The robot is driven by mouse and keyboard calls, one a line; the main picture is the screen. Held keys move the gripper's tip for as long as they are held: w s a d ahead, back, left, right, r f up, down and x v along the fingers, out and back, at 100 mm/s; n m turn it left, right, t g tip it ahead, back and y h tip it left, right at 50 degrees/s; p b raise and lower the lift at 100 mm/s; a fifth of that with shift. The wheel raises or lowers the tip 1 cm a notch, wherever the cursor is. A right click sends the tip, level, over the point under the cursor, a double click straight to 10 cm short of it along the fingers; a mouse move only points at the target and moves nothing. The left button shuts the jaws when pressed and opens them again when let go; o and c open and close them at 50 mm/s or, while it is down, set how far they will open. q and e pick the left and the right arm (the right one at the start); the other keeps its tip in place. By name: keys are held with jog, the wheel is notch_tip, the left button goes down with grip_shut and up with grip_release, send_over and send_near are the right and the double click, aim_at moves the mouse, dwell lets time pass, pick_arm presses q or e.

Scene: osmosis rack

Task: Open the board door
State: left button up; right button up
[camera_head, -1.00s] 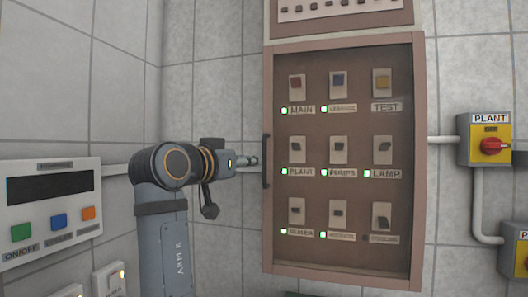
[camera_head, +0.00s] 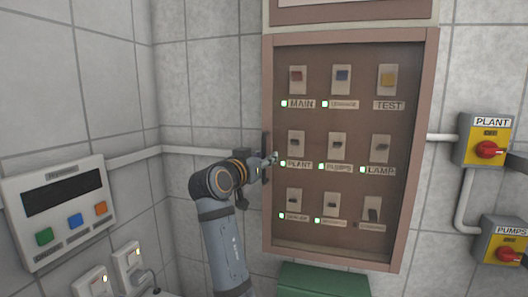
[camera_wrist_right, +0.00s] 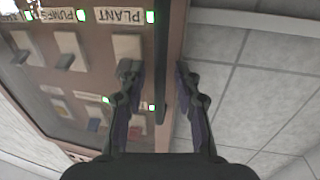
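The board door (camera_head: 312,125) is a brown-framed panel with a glass-like front, and it looks closed. Its dark vertical handle (camera_head: 266,146) is on the left edge. My right gripper (camera_head: 273,159) is at this handle, its arm coming up from below. In the right wrist view, the handle (camera_wrist_right: 161,60) stands between the two spread fingers of the right gripper (camera_wrist_right: 156,73). The fingers look apart from the handle, one on each side. My left gripper is not in view.
Switches and green lamps show behind the door front. A control box (camera_head: 62,203) with coloured buttons is on the left wall. Yellow PLANT (camera_head: 485,138) and PUMPS (camera_head: 503,243) switch boxes are on the right. A green object (camera_head: 322,281) is below the board.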

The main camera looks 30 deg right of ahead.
jog(key=shift+s+a, duration=0.1)
jog(key=shift+a, duration=0.1)
jog(key=shift+c, duration=0.6)
jog(key=shift+d, duration=0.1)
grip_shut()
